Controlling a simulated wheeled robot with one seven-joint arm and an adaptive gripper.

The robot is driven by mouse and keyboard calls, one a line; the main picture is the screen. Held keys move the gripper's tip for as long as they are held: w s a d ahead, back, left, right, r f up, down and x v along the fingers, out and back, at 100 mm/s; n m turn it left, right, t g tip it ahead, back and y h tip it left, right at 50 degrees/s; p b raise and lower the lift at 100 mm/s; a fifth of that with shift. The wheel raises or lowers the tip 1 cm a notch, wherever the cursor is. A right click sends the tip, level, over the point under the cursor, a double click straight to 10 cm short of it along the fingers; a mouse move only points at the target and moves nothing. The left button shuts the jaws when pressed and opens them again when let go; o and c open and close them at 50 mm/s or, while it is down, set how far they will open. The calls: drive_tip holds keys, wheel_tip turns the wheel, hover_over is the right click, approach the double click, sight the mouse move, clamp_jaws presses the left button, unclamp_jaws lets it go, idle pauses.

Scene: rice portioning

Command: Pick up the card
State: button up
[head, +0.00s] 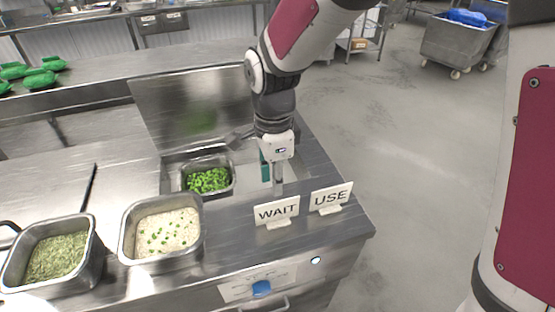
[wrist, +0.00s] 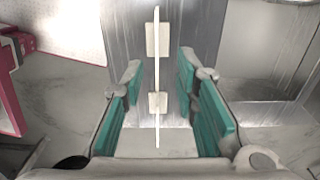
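Two white cards stand upright on the steel counter. The WAIT card (head: 277,211) is on the left and the USE card (head: 331,197) on the right, each with a small foot in front. My gripper (head: 272,182) points down just behind the WAIT card. In the wrist view my gripper (wrist: 159,68) is open, its teal-padded fingers apart. A thin pale card shape (wrist: 157,125) with two small blocks shows edge-on in the gap between them. I cannot tell which card it is or whether both line up there. No contact shows.
A pan of green pieces (head: 233,187) sits in the counter well left of my gripper. A rice pan (head: 124,235) and a herb pan (head: 97,262) stand further left. The counter's right edge (head: 368,232) is close beyond the USE card.

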hover_over(277, 220)
drive_tip(key=f, duration=0.6)
drive_tip(key=shift+w+a+f, duration=0.2)
drive_tip(key=shift+w, duration=0.05)
drive_tip(key=shift+s+d+f, duration=0.1)
drive_tip(key=shift+d+f, duration=0.05)
drive_tip(key=shift+f, duration=1.2)
drive_tip(key=shift+d+f, duration=0.1)
drive_tip(key=shift+f, duration=1.25)
drive_tip(key=shift+f, duration=0.25)
drive_tip(key=shift+c, duration=0.6)
clamp_jaws()
